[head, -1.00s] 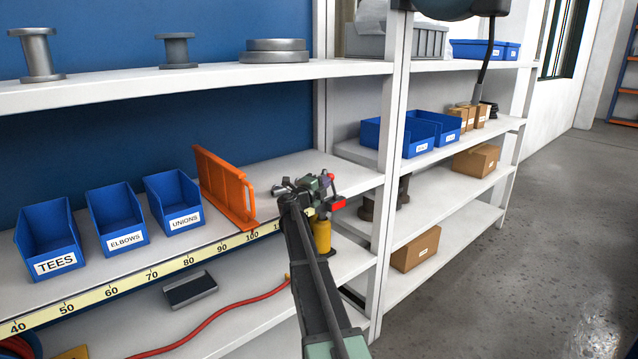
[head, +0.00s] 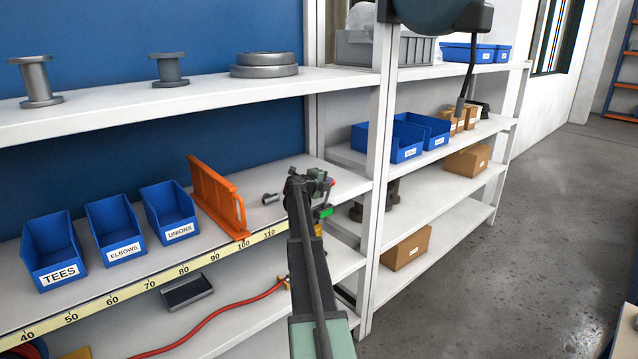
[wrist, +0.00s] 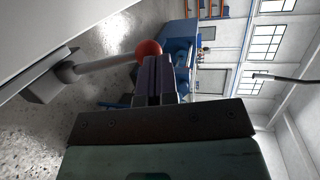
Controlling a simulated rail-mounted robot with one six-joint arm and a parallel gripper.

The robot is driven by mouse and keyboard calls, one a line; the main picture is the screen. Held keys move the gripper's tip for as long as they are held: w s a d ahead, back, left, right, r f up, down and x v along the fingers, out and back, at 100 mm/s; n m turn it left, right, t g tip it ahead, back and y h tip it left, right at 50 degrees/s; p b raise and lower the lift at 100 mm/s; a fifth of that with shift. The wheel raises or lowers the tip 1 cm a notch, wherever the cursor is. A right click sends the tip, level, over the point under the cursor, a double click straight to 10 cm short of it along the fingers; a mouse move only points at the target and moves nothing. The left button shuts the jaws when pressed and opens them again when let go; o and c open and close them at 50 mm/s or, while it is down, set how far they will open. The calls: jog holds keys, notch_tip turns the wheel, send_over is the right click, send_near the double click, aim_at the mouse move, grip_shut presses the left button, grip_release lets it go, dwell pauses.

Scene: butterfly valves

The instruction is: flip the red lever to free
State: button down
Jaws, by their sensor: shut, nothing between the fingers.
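The red lever's round knob (wrist: 148,50) shows in the wrist view at the end of a grey rod, which runs left to a grey block (wrist: 45,85). My gripper (wrist: 160,66) is shut and empty, its fingers right beside the knob; I cannot tell whether they touch it. In the head view my gripper (head: 319,177) is at the right end of the middle shelf, with a small red spot (head: 331,182) beside it. A small green plate (head: 327,212) shows just below. My arm hides most of the valve.
An orange rack (head: 215,200) stands on the shelf to the left, with blue bins (head: 170,210) further left. A white shelf post (head: 372,200) rises close on the right. A grey fitting (head: 270,198) lies between rack and arm.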

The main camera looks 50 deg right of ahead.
jog(key=shift+d+r, duration=0.15)
jog(key=shift+d, duration=0.1)
dwell(0.4)
jog(key=a+r+p, duration=0.7)
jog(key=a, duration=0.5)
jog(key=shift+s+a, duration=0.15)
jog(key=shift+s, duration=0.05)
